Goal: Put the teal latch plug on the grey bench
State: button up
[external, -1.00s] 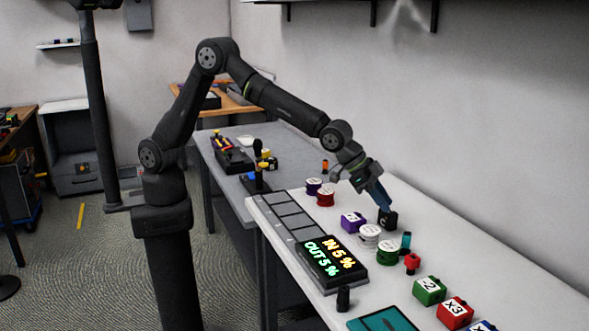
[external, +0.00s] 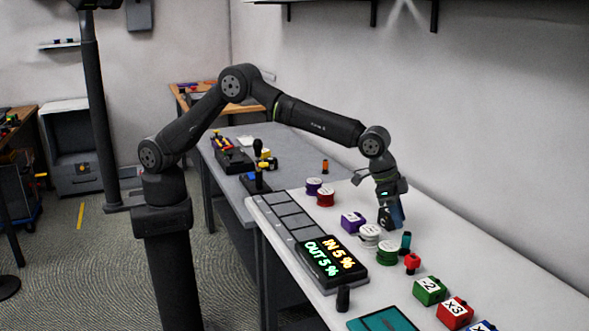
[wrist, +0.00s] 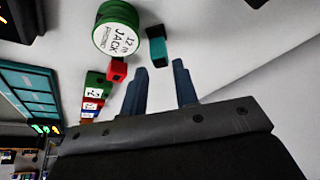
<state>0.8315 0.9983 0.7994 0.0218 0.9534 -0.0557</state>
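The teal latch plug (external: 405,241) stands on the white table, a small teal piece with a dark part. In the wrist view it (wrist: 159,48) lies just beyond the fingertips and between their lines. My gripper (external: 397,222) points down just behind the plug in the external view. In the wrist view its two blue-grey fingers (wrist: 160,68) are apart with nothing between them. The grey bench (external: 303,152) stands behind the white table, to the left.
A green spool (external: 387,253) and a red plug (external: 412,263) are close to the teal plug. A black block (external: 384,218) is partly hidden by my gripper. Labelled cubes line the right side. A display box (external: 333,262) sits at the front edge.

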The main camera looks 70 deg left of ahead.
aim_at(404, 233)
jog(key=x, duration=0.8)
grip_shut()
